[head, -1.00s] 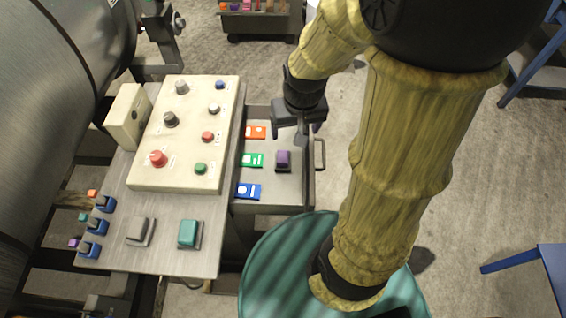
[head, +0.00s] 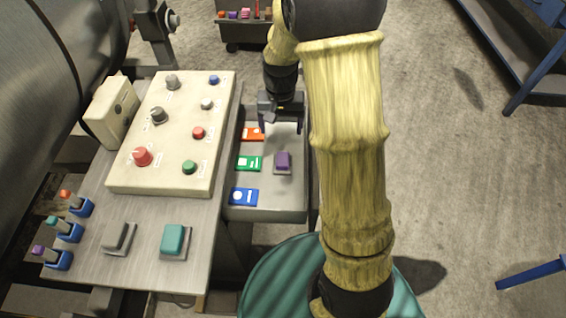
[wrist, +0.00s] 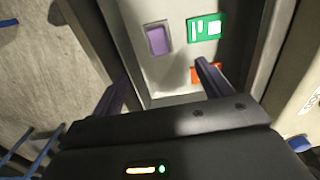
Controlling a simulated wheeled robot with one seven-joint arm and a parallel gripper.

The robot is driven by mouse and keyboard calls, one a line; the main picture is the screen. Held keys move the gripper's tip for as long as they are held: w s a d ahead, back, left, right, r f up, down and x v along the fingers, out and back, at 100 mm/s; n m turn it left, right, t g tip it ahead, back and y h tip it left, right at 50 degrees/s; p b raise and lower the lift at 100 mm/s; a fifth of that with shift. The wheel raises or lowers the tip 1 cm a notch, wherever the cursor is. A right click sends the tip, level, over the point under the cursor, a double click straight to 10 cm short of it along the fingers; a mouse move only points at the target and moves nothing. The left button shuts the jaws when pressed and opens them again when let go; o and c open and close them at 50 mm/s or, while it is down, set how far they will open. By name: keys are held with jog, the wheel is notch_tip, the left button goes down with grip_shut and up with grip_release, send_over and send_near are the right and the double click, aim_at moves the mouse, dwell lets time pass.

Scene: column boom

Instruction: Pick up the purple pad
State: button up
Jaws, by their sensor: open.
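The purple pad (head: 283,160) sits on a small grey base in the grey tray (head: 262,205), right of the green card. In the wrist view the purple pad (wrist: 158,40) lies beyond the fingertips, above and between them. My gripper (head: 281,128) is open and empty over the back part of the tray, behind the pad. In the wrist view its two dark fingers (wrist: 160,78) are spread apart, and the right finger partly covers the orange card. The gripper does not touch the pad.
Orange (head: 253,134), green (head: 249,163) and blue (head: 244,197) cards lie left of the pad. A cream control box (head: 178,135) with several knobs stands higher at left. A teal pad (head: 174,240) and a grey switch (head: 118,238) sit on the metal table. The floor at right is mostly clear.

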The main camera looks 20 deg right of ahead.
jog(key=b, duration=0.1)
send_over(283, 161)
jog(key=f, duration=1)
jog(key=shift+w+a+f, duration=0.1)
jog(key=shift+w+f, duration=0.1)
jog(key=shift+w, duration=0.1)
jog(key=shift+w+a+f, duration=0.1)
jog(key=shift+f, duration=0.4)
jog(key=shift+r, duration=0.1)
jog(key=f, duration=0.5)
jog(key=shift+s+f, duration=0.15)
jog(key=shift+s, duration=0.15)
jog(key=c, duration=1.1)
jog(key=shift+r, duration=0.2)
notch_tip(283, 161, up, 10)
jog(key=shift+f+p, duration=0.15)
jog(key=shift+p, duration=0.15)
